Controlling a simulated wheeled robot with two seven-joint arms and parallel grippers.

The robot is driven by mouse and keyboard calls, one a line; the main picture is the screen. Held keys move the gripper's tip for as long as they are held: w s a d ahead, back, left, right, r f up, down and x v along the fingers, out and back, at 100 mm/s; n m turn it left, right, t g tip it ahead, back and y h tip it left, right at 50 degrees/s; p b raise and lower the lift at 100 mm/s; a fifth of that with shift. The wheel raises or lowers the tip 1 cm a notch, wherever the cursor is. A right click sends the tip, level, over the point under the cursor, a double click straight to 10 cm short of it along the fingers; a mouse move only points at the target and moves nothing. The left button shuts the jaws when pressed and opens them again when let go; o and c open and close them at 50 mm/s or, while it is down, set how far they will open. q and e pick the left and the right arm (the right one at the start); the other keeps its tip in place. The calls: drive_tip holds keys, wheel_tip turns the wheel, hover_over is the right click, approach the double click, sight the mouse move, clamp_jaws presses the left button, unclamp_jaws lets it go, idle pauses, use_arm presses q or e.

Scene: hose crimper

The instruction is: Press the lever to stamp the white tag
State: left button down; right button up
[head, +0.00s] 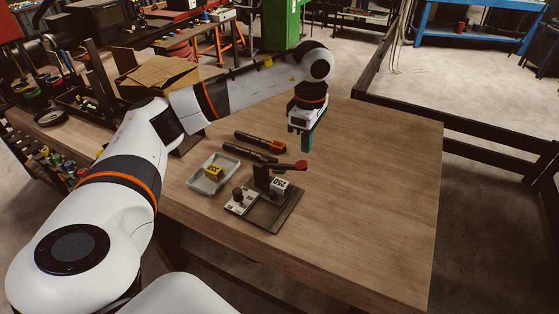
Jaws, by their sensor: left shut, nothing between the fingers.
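The press (262,213) is a dark stand on the table with a lever (284,167) that ends in a red knob (301,164) pointing right. A white tag (280,186) with dark characters sits at the press, just below the lever. My left gripper (306,148) points down with its greenish fingers shut and empty. In the picture it is just above the red knob, seemingly apart from it; the exact height gap is hard to judge. My right gripper is not in view.
A grey tray (209,184) holding a yellow block (213,172) stands left of the press. The wooden table (385,190) is clear on the right.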

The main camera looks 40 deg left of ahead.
use_arm(q)
wheel_tip(320, 180, up, 4)
drive_tip(key=shift+r+p, duration=0.15)
drive_tip(key=shift+p, duration=1)
